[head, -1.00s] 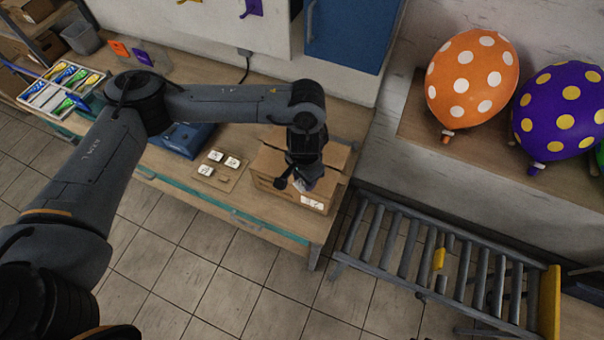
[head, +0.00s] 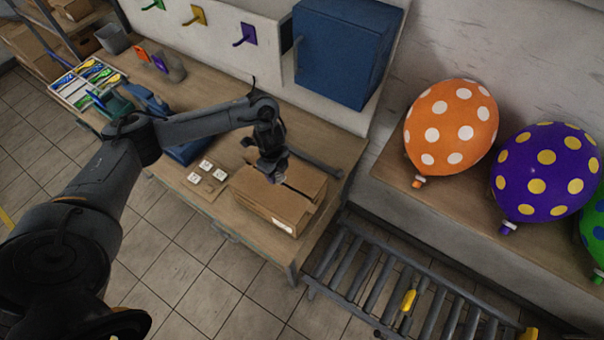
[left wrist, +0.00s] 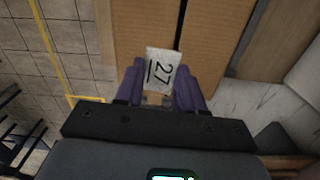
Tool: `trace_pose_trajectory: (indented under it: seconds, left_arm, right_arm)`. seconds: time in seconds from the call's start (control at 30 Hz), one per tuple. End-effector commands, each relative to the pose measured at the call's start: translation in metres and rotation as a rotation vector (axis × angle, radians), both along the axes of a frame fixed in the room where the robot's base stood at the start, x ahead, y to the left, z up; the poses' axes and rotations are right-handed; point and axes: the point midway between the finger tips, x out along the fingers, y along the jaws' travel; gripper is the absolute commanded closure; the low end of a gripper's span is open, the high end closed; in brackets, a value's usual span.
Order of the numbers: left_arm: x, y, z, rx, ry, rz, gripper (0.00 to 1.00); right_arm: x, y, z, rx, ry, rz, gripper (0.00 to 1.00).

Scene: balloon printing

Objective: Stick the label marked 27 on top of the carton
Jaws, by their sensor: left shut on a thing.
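The label marked 27 (left wrist: 163,68) is a small white piece with black digits, held between the purple fingers of my left gripper (left wrist: 160,88) in the left wrist view. The left gripper is shut on it and also shows in the head view (head: 271,174), over the back part of the carton's top. The brown carton (head: 272,203) sits near the right end of the workbench, and its top with a seam shows behind the label in the left wrist view (left wrist: 215,45). I cannot tell whether the label touches the carton. My right gripper is not in view.
A small board with three white labels (head: 206,166) lies left of the carton on the workbench (head: 325,150). A roller conveyor (head: 385,285) is at the right front. Dotted balloons (head: 450,128) rest on a shelf at the right.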

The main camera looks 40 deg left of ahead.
Motion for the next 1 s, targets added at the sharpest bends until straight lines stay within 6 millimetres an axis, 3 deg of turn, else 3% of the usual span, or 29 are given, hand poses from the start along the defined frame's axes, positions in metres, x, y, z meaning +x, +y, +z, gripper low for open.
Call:
trace_pose_trajectory:
  seconds: [0.03,0.2,0.4,0.67,1.0]
  left_arm:
    - [-0.01,0.015,0.0,0.002,0.006,-0.011,0.9]
    - [-0.027,0.05,-0.002,0.001,0.004,-0.057,0.9]
    - [-0.037,0.072,-0.002,0.0,0.0,-0.085,0.9]
    - [-0.04,0.077,-0.009,-0.002,-0.001,-0.095,0.9]
    - [-0.04,0.076,-0.034,-0.002,-0.001,-0.094,0.9]
  right_arm:
    - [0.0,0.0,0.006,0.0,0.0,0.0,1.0]
    - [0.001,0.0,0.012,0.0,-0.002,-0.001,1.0]
    - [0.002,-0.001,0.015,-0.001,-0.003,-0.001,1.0]
    - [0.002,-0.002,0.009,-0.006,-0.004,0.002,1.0]
    - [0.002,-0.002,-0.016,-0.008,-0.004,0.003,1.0]
